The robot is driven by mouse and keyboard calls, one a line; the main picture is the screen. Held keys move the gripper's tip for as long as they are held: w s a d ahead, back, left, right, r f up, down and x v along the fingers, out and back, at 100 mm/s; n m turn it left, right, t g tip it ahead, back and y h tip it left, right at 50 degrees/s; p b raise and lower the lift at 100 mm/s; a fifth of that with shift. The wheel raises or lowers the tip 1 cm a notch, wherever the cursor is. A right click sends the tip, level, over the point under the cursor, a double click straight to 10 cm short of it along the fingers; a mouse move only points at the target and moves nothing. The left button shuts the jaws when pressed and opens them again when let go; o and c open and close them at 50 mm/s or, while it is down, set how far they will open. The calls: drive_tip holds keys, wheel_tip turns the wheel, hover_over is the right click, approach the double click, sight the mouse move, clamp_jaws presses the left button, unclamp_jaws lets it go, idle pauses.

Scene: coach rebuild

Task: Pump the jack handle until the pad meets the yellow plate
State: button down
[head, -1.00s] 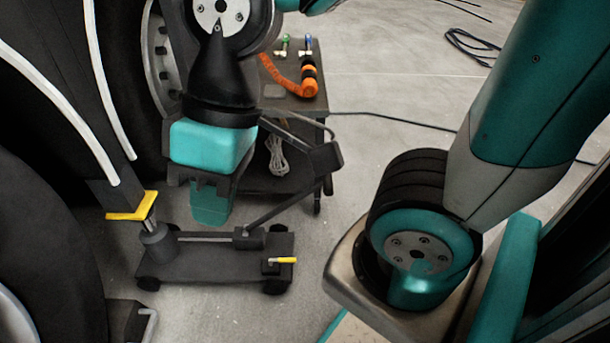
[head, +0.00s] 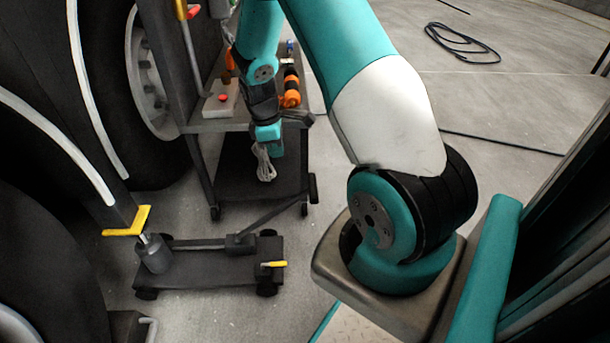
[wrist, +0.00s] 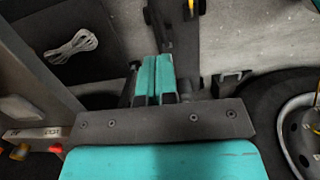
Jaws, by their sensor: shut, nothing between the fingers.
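The dark floor jack (head: 205,270) stands on the floor at lower left in the head view. Its ram and pad (head: 152,250) rise just under the yellow plate (head: 128,222); I cannot tell whether they touch. The jack handle (head: 275,215) slopes up and right from the jack's middle toward the cart, and its far end is hard to make out. My gripper (head: 268,140) is beyond the jack, in front of the cart and above the handle. The wrist view shows its teal fingers (wrist: 155,78) shut together with nothing between them.
Large black tyres (head: 40,170) crowd the left. A cable (head: 500,143) lies on open floor at right.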

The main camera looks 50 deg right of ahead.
drive_tip(key=d+f, duration=0.1)
drive_tip(key=s+d+f, duration=0.1)
drive_tip(key=shift+d, duration=0.3)
drive_tip(key=b, duration=0.4)
hover_over(307, 190)
drive_tip(key=w+a, duration=0.3)
wheel_tip(307, 190, down, 10)
drive_tip(key=shift+d, duration=0.15)
drive_tip(key=shift+s+d+f+b, duration=0.45)
drive_tip(key=shift+s+d+f, duration=0.25)
drive_tip(key=shift+s, duration=0.1)
drive_tip(key=shift+s+d+f, duration=0.25)
drive_tip(key=shift+s+d, duration=0.15)
drive_tip(key=shift+s, duration=0.1)
